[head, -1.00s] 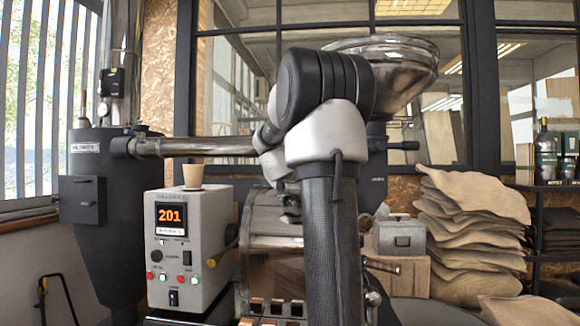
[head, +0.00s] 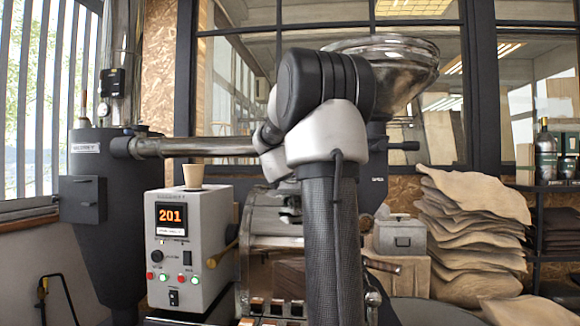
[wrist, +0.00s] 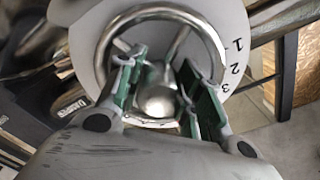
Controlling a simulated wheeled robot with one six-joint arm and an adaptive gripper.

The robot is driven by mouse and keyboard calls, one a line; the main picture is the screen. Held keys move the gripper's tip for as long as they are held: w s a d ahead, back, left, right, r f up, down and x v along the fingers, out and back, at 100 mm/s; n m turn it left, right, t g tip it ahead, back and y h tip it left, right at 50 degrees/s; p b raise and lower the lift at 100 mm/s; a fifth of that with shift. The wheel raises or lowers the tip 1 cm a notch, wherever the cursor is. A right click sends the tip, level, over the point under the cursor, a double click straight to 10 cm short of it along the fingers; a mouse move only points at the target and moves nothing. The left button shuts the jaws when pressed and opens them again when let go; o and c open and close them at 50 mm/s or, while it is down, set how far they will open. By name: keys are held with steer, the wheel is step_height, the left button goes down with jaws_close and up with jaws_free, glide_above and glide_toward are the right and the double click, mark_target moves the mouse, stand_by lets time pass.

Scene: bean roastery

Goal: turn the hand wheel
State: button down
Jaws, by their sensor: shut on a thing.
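The hand wheel (wrist: 152,12) is a shiny metal ring with spokes and a rounded hub, seen close up in the wrist view. Behind it is a pale round plate (wrist: 86,38) with the numbers 1, 2 and 3 along its right side. My gripper (wrist: 157,75) has its green-padded fingers inside the ring, either side of the hub area, and is shut on the wheel. Just which part lies between the pads is partly hidden. In the head view my arm hides the wheel and most of the gripper.
A grey control box (head: 190,270) showing 201 stands left of my arm, with a paper cup (head: 193,176) on top. A dark cyclone drum (head: 95,220) is farther left. A metal hopper (head: 395,65) rises behind. Stacked sacks (head: 470,235) fill the right.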

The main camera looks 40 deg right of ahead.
steer(key=c, duration=1.2)
jaws_free()
steer(key=shift+c, duration=0.2)
steer(key=shift+a, duration=0.1)
steer(key=v, duration=1.2)
